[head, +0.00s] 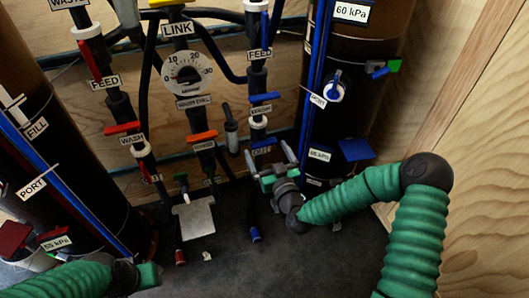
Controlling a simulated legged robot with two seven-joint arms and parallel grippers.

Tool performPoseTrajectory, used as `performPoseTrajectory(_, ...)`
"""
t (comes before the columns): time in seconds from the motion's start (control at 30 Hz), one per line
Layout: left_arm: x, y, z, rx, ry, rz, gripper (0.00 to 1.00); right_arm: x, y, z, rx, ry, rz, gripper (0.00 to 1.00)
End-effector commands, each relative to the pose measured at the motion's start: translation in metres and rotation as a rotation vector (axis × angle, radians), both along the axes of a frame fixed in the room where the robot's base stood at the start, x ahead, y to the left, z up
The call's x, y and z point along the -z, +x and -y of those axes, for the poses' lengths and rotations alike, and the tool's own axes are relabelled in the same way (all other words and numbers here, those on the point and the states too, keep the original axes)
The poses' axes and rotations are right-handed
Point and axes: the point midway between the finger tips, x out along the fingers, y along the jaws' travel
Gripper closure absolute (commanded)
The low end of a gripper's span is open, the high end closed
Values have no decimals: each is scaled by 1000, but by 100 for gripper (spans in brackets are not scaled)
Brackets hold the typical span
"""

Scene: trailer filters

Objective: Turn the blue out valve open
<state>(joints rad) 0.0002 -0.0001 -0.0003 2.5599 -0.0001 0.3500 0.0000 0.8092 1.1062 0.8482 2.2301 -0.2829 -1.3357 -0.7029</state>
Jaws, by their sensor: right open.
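The blue out valve (266,141) is on the right-hand pipe column, with a small OUT label (262,151) just below its blue handle. The handle looks roughly crosswise to the pipe, but it is small and partly crowded. My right gripper (271,163) is open just below the valve and its label, close to the pipe. I cannot tell whether it touches the pipe. My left gripper (150,275) is low at the bottom left, far from the valve, and its fingers are not clear.
Other valves sit close by, including a blue one (264,97) above and orange ones (203,136) to the left. A dark tank (350,75) stands right of the pipes, another (50,150) at left. A grey plate (195,219) stands low in front. The dark floor (330,255) has free room.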

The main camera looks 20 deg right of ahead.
Motion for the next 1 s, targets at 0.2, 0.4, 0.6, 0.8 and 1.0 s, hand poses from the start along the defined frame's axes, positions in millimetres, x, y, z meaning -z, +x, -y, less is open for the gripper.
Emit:
performPoseTrajectory(0.2, 9, 0, 0, 1, 0, 0, 64, 1, 23, -1, 1, 1, 0, 0)
performPoseTrajectory(0.4, 8, 0, 0, 1, 0, 0, 64, 0, 24, -1, 0, 0, -1, 0)
performPoseTrajectory(0.6, 8, 0, 0, 0, 0, 0, 64, 1, 24, -1, 0, 0, -1, 21)
performPoseTrajectory(0.8, 8, 0, 0, 1, 0, 0, 64, 1, 24, -1, 0, 0, -2, 47)
performPoseTrajectory(1.0, 8, 0, 0, 0, 0, 0, 64, 1, 24, 0, 1, -1, -2, 60)
